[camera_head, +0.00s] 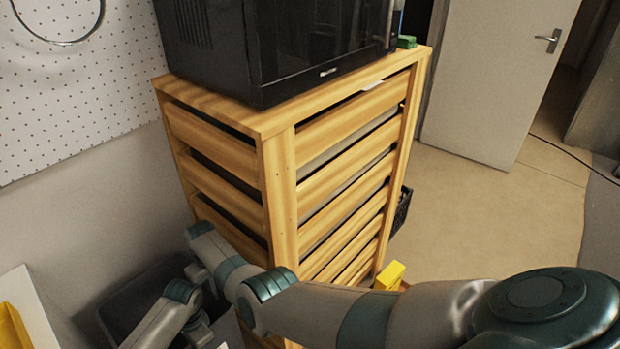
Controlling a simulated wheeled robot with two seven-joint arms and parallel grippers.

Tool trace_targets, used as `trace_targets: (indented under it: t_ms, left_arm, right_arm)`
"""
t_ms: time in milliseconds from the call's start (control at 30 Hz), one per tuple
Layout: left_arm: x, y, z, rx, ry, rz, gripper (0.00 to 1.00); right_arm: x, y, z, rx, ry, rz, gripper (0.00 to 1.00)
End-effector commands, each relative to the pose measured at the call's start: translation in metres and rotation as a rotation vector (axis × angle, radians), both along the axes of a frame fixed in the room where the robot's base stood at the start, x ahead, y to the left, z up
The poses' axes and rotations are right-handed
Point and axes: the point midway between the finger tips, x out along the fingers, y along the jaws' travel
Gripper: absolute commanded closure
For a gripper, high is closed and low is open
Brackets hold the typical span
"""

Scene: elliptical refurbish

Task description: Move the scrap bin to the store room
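A dark grey open bin (118,298), which looks like the scrap bin, stands at the lower left between the wall and the wooden drawer unit. Its right side and part of its opening are hidden behind my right arm. My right arm comes in from the right, crosses in front of the drawer unit and bends down at the bin. My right gripper (200,328) is low, over or beside the bin; its fingers are not clear, and I cannot tell whether it touches the rim. My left gripper is not in view.
The wooden drawer unit (285,190) carries a black microwave (300,50). A black crate (403,210) is behind its right side, and a yellow block (390,275) is near my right arm. Open floor (480,215) leads to a white door (495,80) beside a dark opening. A cable crosses the floor.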

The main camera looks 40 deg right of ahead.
Motion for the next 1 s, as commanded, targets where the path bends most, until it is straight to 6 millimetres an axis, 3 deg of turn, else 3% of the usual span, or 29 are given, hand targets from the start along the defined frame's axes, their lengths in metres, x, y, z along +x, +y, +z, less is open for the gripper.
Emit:
trace_targets:
  t_ms: [33,1000]
  left_arm:
    - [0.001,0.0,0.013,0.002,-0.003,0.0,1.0]
    - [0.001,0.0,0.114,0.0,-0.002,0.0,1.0]
  right_arm:
    - [0.004,0.003,0.017,0.006,-0.007,0.0,1.0]
    - [0.005,0.002,0.118,0.006,-0.008,0.0,1.0]
